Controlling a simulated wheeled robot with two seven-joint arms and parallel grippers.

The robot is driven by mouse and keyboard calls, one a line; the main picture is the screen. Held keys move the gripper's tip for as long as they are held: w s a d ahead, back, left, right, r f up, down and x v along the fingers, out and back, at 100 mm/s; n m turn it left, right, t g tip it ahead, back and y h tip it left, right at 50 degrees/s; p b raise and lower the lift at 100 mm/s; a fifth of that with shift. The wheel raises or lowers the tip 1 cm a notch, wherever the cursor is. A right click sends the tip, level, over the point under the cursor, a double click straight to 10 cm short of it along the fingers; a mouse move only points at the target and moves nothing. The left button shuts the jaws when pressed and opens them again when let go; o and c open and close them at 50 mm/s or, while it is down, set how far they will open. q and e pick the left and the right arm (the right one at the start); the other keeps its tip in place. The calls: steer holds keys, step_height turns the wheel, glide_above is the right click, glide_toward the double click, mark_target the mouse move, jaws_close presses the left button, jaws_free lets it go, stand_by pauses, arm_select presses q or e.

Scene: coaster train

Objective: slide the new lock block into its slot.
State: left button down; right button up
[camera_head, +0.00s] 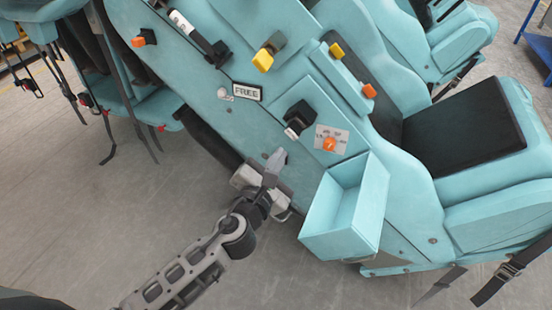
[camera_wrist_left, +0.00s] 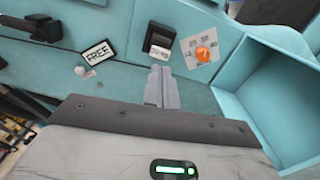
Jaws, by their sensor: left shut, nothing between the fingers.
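A dark block with a pale labelled end (camera_head: 293,131), which looks like the lock block, sits in a black slot housing (camera_head: 301,113) on the teal side panel. In the left wrist view the pale end (camera_wrist_left: 158,53) shows at the lower edge of the black housing (camera_wrist_left: 158,36). I cannot tell how deep it sits. My left gripper (camera_head: 276,159) is shut and empty, just below the block and apart from it in the head view. Its closed fingers (camera_wrist_left: 161,87) point at the block in the wrist view. My right gripper is not in view.
An orange dial on a grey plate (camera_head: 329,144) is right of the housing. An open, empty teal drawer (camera_head: 316,212) juts out at the lower right. A FREE sign (camera_head: 247,91) and a yellow-ended latch (camera_head: 264,60) are up and left. Open floor (camera_head: 130,220) lies left.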

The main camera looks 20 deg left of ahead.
mark_target(291, 135)
arm_select(q)
steer(key=shift+w+d+b, duration=0.1)
steer(key=shift+w+b, duration=0.2)
steer(key=shift+w, duration=2.4)
steer(key=shift+w, duration=0.3)
steer(key=shift+s+p, duration=0.5)
steer(key=shift+s, duration=1)
steer(key=s+b, duration=0.2)
steer(key=s, duration=1.3)
steer(key=shift+s+a, duration=0.35)
steer(key=shift+s, duration=0.05)
